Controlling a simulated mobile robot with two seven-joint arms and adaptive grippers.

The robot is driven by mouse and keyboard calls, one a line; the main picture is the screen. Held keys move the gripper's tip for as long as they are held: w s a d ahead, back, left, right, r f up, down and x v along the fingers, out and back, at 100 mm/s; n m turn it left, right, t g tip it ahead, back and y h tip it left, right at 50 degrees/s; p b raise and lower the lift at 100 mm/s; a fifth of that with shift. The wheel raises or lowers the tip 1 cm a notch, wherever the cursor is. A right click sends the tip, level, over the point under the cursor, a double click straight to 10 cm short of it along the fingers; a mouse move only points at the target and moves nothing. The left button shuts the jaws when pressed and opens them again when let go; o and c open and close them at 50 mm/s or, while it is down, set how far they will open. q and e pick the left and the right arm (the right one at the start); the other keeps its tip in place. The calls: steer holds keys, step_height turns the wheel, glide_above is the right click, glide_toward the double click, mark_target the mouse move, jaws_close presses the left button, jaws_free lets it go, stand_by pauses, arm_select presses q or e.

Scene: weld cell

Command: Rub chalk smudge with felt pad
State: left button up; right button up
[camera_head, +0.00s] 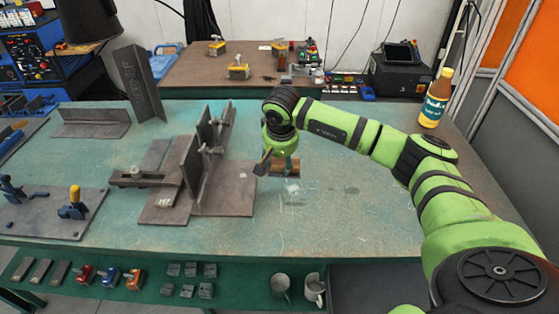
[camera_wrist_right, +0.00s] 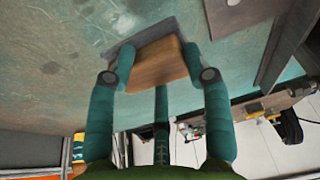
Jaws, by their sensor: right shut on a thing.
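The felt pad (camera_head: 287,171) has a brown block on top and a dark layer below. My right gripper (camera_head: 279,160) is shut on it, just behind the chalk smudge. In the right wrist view the pad (camera_wrist_right: 157,66) sits between the two teal fingers of the gripper (camera_wrist_right: 160,75), its dark underside at or very close to the table; contact is hard to tell. The pale chalk smudge (camera_head: 292,190) lies on the green table (camera_head: 330,215) just in front of the pad. A whitish patch (camera_wrist_right: 100,32) also shows in the right wrist view. My left gripper is not in view.
A steel fixture (camera_head: 188,172) stands close left of my right gripper. A bottle (camera_head: 435,98) stands at the back right. Two mugs (camera_head: 281,284) and several small blocks sit along the front shelf. The table right of the smudge is clear.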

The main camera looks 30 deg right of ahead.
stand_by(0.4)
steer(key=shift+r, duration=0.1)
steer(key=shift+a+g+p, duration=0.15)
steer(key=shift+g+p, duration=0.25)
steer(key=shift+p, duration=0.2)
steer(key=shift+w+a+f+g, duration=0.1)
steer(key=shift+a+f+g, duration=0.1)
steer(key=shift+g, duration=0.2)
